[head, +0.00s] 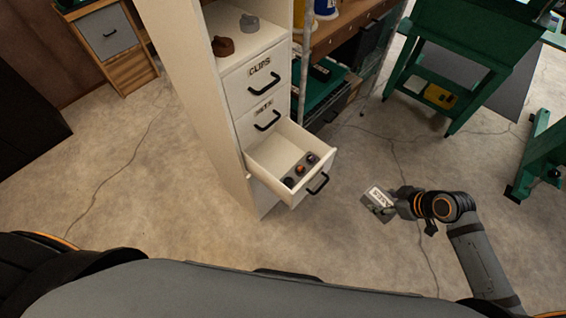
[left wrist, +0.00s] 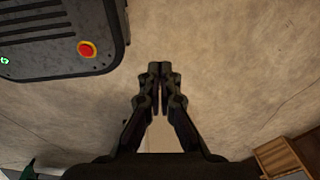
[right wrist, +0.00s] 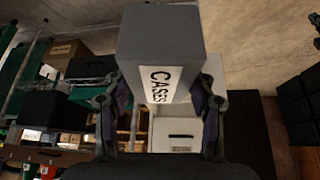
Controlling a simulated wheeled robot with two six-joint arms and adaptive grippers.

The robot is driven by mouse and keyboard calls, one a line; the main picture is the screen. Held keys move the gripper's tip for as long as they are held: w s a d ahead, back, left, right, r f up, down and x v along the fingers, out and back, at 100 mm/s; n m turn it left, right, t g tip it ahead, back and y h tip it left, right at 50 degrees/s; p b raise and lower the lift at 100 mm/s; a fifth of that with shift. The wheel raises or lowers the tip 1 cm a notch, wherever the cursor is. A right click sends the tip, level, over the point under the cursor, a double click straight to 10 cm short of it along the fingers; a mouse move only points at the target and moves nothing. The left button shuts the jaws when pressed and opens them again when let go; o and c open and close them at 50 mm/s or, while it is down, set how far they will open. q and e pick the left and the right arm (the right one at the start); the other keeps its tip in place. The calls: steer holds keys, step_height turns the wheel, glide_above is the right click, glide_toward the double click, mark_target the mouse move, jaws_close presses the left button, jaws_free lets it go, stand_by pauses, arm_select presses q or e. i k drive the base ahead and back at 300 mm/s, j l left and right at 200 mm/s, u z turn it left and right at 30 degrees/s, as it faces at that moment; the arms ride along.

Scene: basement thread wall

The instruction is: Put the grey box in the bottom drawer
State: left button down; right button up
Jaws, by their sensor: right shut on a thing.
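The grey box (head: 372,208) has a white label; in the right wrist view the box (right wrist: 160,35) shows large, with lettering that seems to start "CASE". My right gripper (head: 391,206) is shut on it, a finger on each side, and holds it above the floor to the right of the drawer. The bottom drawer (head: 262,171) of the white cabinet is pulled out. Several small dark and orange round things lie along its front and right part; its back left part is bare. My left gripper (left wrist: 160,70) is shut and empty over the floor, out of the head view.
Two closed drawers, labelled CLIPS (head: 258,85) and another (head: 264,116), sit above the open one. A shelf with a brown and a grey thing is above them. Green metal stands (head: 450,62) are at the right. The floor (head: 345,180) between drawer and box is clear.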

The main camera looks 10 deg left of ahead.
mark_target(277, 160)
steer(key=i+j, duration=0.2)
steer(key=j, duration=0.2)
steer(key=i+j, duration=0.15)
steer(key=j, duration=0.25)
steer(key=i+j, duration=0.2)
steer(key=j, duration=0.2)
